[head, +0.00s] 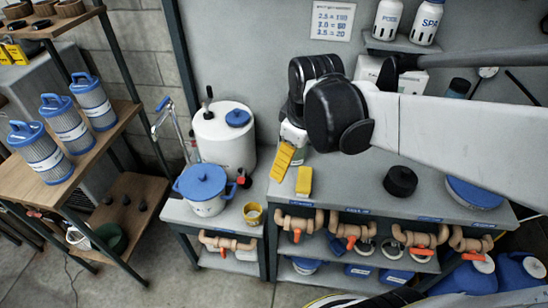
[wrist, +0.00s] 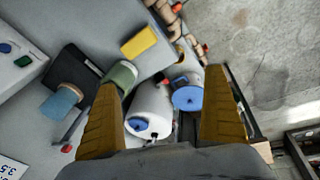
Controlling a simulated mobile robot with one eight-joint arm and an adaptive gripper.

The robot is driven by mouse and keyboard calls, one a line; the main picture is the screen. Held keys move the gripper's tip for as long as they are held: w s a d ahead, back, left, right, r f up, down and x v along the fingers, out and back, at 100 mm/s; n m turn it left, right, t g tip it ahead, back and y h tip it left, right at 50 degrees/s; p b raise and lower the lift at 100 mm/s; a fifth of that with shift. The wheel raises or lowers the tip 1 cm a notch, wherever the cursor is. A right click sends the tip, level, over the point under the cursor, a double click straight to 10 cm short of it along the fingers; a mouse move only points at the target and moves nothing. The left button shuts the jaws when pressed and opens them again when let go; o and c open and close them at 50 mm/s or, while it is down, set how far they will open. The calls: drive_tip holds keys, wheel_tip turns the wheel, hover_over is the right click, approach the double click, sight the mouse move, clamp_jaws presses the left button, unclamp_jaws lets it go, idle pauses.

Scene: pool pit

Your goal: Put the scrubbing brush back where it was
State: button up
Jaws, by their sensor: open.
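My gripper (head: 281,162) hangs over the left end of the grey counter (head: 345,185) in the head view; only one ribbed yellow finger shows there. In the wrist view my gripper (wrist: 162,82) is open, with nothing held between its two fingers. A plain yellow block (head: 304,180) rests on the counter just right of the finger; it also shows in the wrist view (wrist: 138,42), beyond the fingertips. I cannot tell whether this is the scrubbing brush or a sponge. No bristles show, and no other brush can be picked out for sure.
A white tank (head: 222,135) and a blue-lidded pot (head: 203,188) stand on the lower bench at left. A black round item (head: 400,181) and a blue lid (head: 474,192) lie on the counter's right. Pipes with orange valves (head: 350,238) run below its front edge.

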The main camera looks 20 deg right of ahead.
drive_tip(key=s+a+r+m+t, duration=0.2)
drive_tip(key=s+a+m+t, duration=0.2)
drive_tip(key=s+a+m, duration=0.2)
drive_tip(key=shift+s+a+r+y, duration=0.15)
drive_tip(key=shift+s+a+y, duration=0.05)
drive_tip(key=shift+s+y, duration=0.1)
